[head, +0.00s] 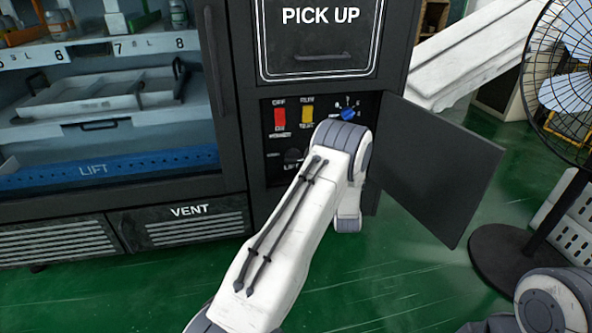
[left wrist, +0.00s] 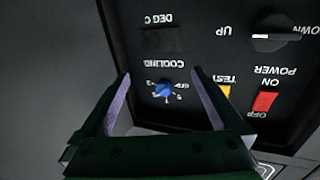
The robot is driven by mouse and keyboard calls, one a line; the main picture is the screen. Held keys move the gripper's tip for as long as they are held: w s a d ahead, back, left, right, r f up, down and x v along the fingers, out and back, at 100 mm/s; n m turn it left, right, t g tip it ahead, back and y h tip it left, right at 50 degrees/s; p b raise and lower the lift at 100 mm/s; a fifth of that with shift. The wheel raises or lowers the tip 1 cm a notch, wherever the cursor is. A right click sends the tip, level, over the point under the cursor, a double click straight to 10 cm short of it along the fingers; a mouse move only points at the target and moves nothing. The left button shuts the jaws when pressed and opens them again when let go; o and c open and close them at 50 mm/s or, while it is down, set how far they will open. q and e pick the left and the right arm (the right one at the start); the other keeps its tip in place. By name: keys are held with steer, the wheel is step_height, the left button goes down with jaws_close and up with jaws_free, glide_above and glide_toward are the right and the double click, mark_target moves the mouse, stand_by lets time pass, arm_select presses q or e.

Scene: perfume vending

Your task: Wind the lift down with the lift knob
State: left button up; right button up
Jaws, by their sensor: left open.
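The lift knob (head: 293,156) is a dark round knob low on the control panel behind the open door. In the head view my left arm partly covers the panel beside it. In the left wrist view, which shows the panel upside down, the lift knob (left wrist: 277,41) lies at the upper right, between UP and DOWN. My left gripper (left wrist: 161,76) is open and empty. Its fingers appear on either side of the blue cooling knob (left wrist: 163,89), apart from the lift knob; I cannot tell whether they touch anything. The blue lift bar (head: 145,168) sits low behind the glass.
The panel also has a red power switch (head: 279,118) and a yellow test switch (head: 307,113). The panel door (head: 440,170) stands open to the right. A fan (head: 565,70) stands further right. The pick-up hatch (head: 320,45) is above the panel. Green floor lies in front.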

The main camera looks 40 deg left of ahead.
mark_target(295, 162)
arm_select(q)
steer(key=s+a+f+n+y+b, duration=0.1)
steer(key=s+a+f+y, duration=0.25)
steer(key=a, duration=0.25)
steer(key=s+a+f+n+y+b, duration=0.1)
steer(key=s+a+f+n+y, duration=0.1)
steer(key=s+a+f+y, duration=0.25)
steer(key=b+x, duration=0.1)
steer(key=x, duration=0.2)
steer(key=s+b+x, duration=0.1)
steer(key=b+x, duration=0.1)
steer(key=x, duration=0.1)
steer(key=a+b+x, duration=0.1)
steer(key=x, duration=0.3)
steer(key=shift+s+r+b, duration=0.1)
steer(key=shift+r+b, duration=0.15)
steer(key=shift+b, duration=0.05)
steer(key=shift+w+a+r+h, duration=0.25)
steer(key=shift+r+h, duration=0.05)
arm_select(e)
step_height(295, 162, down, 8)
steer(key=shift+r, duration=0.15)
arm_select(q)
steer(key=c, duration=1.1)
steer(key=shift+g, duration=0.3)
